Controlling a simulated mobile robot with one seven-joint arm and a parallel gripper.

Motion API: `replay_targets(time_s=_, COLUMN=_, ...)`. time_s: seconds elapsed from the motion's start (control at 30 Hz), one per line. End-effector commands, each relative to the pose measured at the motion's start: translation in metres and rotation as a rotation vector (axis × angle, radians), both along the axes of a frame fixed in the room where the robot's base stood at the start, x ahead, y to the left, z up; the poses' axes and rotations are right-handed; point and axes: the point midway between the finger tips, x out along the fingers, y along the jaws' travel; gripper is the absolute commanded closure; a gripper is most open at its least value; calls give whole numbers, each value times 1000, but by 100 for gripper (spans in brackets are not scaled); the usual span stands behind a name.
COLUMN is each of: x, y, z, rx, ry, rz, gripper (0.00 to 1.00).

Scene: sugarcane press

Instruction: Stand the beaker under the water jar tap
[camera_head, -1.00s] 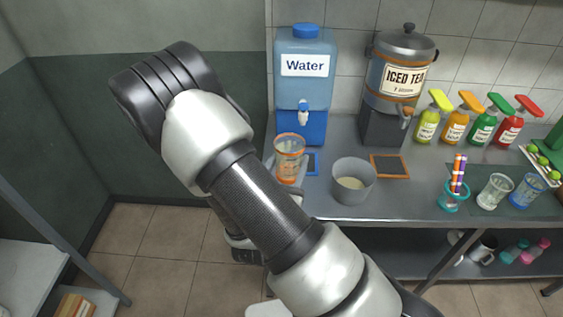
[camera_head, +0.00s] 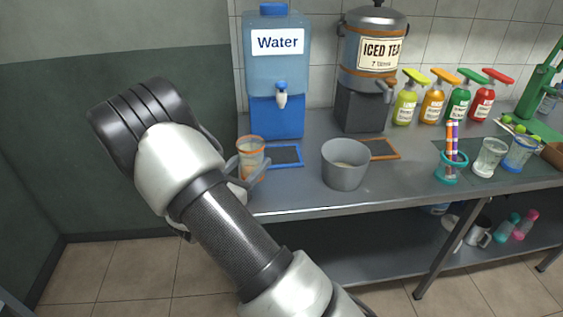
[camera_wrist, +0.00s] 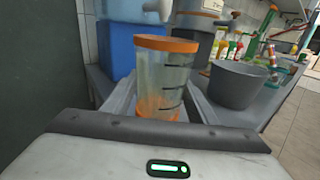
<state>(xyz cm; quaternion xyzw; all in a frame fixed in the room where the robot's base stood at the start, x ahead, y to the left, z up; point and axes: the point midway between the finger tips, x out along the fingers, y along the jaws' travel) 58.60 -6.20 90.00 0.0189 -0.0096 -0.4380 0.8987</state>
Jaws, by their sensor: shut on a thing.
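The beaker (camera_head: 251,160) is clear with an orange rim, marks on its side and an orange base. It stands upright in my gripper (camera_head: 254,176), whose fingers are shut around its sides. The wrist view shows the beaker (camera_wrist: 164,80) between the fingers (camera_wrist: 160,104). The blue water jar (camera_head: 277,65) stands at the back left of the counter, its white and blue tap (camera_head: 281,97) facing front. The beaker is left of the tap and lower. A dark blue-framed mat (camera_head: 286,156) lies below the tap, right of the beaker. Whether the beaker touches the counter cannot be told.
A grey pot (camera_head: 345,168) stands right of the blue mat, partly before an orange-framed mat (camera_head: 384,149). The iced tea dispenser (camera_head: 372,60) stands behind. Syrup bottles (camera_head: 433,102) and cups (camera_head: 488,158) are farther right. The counter's front edge (camera_head: 330,205) runs below.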

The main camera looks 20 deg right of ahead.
Motion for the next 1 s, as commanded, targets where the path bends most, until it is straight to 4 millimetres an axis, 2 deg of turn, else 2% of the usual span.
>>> replay_targets(time_s=0.4, x=64, y=-87, z=-1, rx=-2, ry=-2, rz=-7, gripper=70)
replay_targets(time_s=0.6, x=93, y=-123, z=-1, rx=-1, ry=-1, rz=-4, gripper=70)
replay_targets(time_s=0.83, x=106, y=-138, z=-1, rx=-2, ry=1, rz=-1, gripper=70)
replay_targets(time_s=1.0, x=106, y=-138, z=-22, rx=-1, ry=3, rz=-1, gripper=70)
